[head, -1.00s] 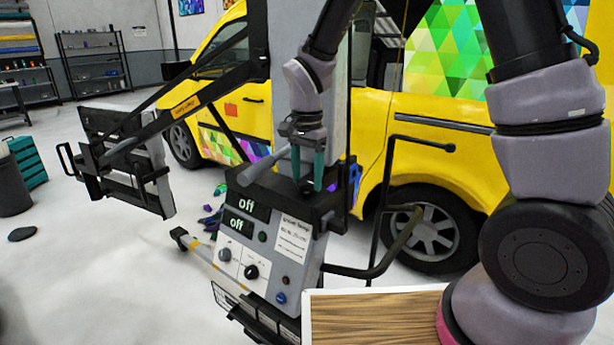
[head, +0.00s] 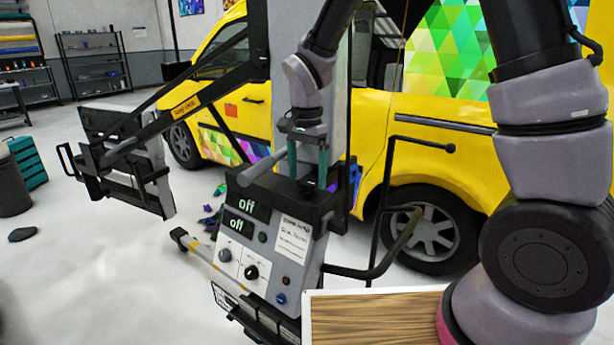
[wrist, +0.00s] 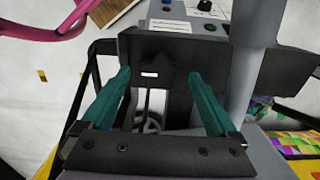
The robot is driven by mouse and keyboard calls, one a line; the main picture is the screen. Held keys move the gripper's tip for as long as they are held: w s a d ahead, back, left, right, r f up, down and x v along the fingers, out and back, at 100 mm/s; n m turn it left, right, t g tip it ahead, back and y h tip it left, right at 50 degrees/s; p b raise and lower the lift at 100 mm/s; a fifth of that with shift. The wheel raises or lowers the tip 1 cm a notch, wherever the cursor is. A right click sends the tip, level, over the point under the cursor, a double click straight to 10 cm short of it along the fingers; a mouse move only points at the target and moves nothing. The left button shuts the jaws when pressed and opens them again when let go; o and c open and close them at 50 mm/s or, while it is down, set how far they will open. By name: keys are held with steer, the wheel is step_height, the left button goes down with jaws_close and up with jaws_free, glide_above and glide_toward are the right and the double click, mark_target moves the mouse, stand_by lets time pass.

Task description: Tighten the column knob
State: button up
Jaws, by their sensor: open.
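My gripper (head: 308,182) points down at the top of the grey control box (head: 262,225), in front of the tall grey column (head: 283,70). Its two teal fingers are apart. In the wrist view my gripper (wrist: 160,75) is also open, with nothing clamped between the fingers. A dark, star-like shape that looks like the column knob (wrist: 163,66) lies between and just beyond the fingertips, against a black bracket (wrist: 215,75). Its outline blends into the bracket, and I cannot tell whether a fingertip touches it. In the head view the fingers and bracket largely hide this spot.
A grey handle (head: 262,165) sticks out left of my gripper. A bent black bar (head: 385,258) juts from the box's right side. A wood-topped table (head: 375,318) stands at the front. A yellow van (head: 425,165) is close behind the column.

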mark_target(308, 182)
step_height(308, 182, up, 10)
stand_by(0.4)
steer(key=s+d+r+n+t+y, duration=0.2)
steer(key=s+d+r+t, duration=0.1)
steer(key=d+r, duration=0.9)
steer(key=s+d+r+n+t, duration=0.1)
steer(key=s+d+t, duration=0.3)
steer(key=s+d, duration=0.5)
steer(key=shift+d+n, duration=0.3)
steer(key=shift+d, duration=0.85)
